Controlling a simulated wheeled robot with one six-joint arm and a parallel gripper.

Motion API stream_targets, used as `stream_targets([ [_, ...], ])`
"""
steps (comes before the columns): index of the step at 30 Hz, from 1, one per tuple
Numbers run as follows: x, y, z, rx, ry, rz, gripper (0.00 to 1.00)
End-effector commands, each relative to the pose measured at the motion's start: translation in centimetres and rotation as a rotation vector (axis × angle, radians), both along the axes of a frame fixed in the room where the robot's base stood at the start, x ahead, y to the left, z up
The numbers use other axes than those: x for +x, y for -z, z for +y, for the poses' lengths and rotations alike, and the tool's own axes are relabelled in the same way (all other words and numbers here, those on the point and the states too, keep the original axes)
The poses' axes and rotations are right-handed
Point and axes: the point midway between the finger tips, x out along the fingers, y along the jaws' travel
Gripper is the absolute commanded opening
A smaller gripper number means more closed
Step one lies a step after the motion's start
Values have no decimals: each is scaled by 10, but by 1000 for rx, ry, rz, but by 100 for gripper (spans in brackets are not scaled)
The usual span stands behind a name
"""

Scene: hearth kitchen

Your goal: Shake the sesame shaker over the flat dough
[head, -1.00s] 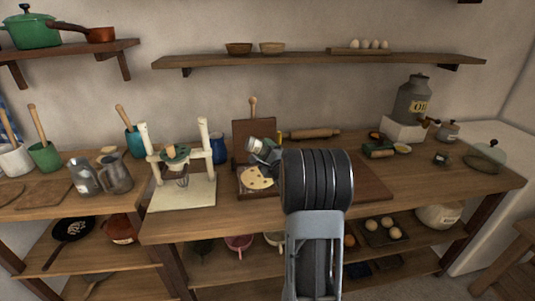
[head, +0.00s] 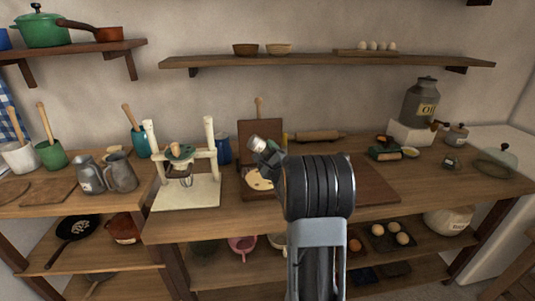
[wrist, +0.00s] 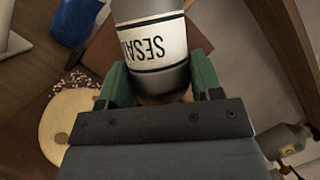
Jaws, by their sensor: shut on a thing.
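The sesame shaker (wrist: 155,45) is a grey cylinder with a white label reading "SESA…", upside down in the wrist view. My gripper (wrist: 163,85) is shut on it, with a green finger on each side. In the head view the shaker (head: 258,143) is tilted, its pale end up and to the left, above the board area. The flat dough (head: 257,180) lies below it, partly hidden by my arm.
A white-posted stand (head: 185,190) is left of the dough, with a blue cup (head: 223,150) behind. A rolling pin (head: 318,137) lies at the back. The oil can (head: 420,102) stands at right. The worktop right of my arm has a clear stretch.

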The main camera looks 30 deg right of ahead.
Motion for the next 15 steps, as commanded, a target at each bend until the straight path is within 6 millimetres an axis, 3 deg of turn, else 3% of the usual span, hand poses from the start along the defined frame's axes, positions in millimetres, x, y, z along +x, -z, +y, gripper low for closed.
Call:
stream_targets([
  [5,-5,-1,-4,-2,0,-1,32],
  [15,14,1,9,-1,-2,-1,32],
])
